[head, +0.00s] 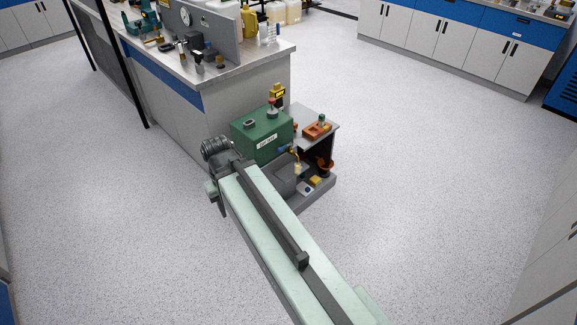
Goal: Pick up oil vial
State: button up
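A green tank (262,138) with a white label stands on a low dark base in the middle. A brass tap (290,150) sticks out of its right side. A small pale yellow vessel (298,169) sits just below the tap and may be the oil vial; it is too small to be sure. A green-capped piece (321,119) stands in an orange block beside the tank. My pale green arm reaches up from the bottom right. My gripper (217,198) is at its far end, left of the tank and apart from the vessel. Its fingers are not clear.
The low dark base (318,193) also holds a grey block and small yellow and orange parts. A grey side shelf (331,123) carries the orange block (314,131). A workbench (255,75) with instruments stands behind. The floor is clear to the right and left.

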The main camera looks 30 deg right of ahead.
aim_at(298, 168)
jog(key=i, duration=0.85)
jog(key=z, duration=0.05)
